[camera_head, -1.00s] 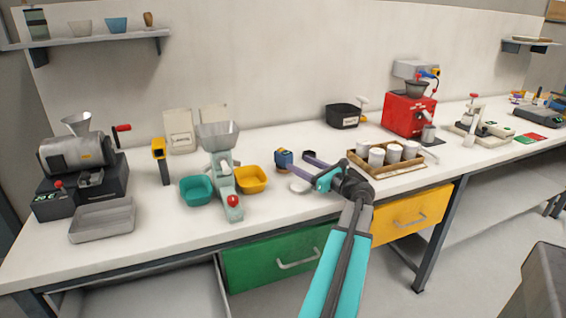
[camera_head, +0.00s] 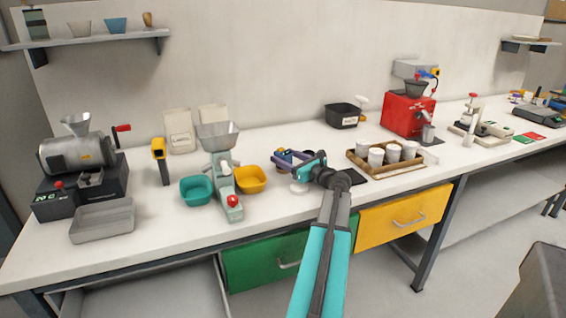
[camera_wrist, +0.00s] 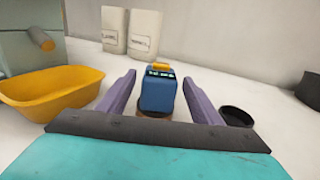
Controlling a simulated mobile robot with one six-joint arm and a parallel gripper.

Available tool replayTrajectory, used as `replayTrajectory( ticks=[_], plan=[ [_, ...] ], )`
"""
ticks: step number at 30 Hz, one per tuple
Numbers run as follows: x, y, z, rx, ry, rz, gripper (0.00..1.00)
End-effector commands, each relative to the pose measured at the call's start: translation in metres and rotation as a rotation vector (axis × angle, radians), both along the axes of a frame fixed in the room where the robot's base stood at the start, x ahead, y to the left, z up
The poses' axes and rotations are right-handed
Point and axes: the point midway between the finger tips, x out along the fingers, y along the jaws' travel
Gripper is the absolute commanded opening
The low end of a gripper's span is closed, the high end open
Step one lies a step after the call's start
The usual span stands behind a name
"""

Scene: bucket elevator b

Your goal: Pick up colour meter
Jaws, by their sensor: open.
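The colour meter appears to be the small blue block with a lit display and a yellow top. My gripper (camera_wrist: 159,80) is open, one finger on each side of the meter, with a visible gap on both sides. In the head view my gripper (camera_head: 289,157) is low over the bench around the meter (camera_head: 283,155), which is partly hidden by the fingers.
A yellow bin (camera_head: 250,180) and a small mill (camera_head: 226,185) stand to the left. A wooden tray (camera_head: 418,171) with several white cups is to the right. A dark round dish (camera_wrist: 236,116) is beside the right finger.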

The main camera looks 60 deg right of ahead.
Motion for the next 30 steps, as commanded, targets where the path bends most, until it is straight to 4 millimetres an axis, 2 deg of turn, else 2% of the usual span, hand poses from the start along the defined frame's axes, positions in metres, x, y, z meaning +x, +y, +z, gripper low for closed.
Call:
replayTrajectory(
  ticks=[8,19,30],
  plan=[
    [0.009,-0.002,0.0,0.0,0.0,0.0,0.59],
    [0.047,-0.011,-0.001,0.0,0.0,0.001,0.59],
    [0.05,-0.011,-0.001,0.0,0.0,-0.001,0.59]
  ],
)
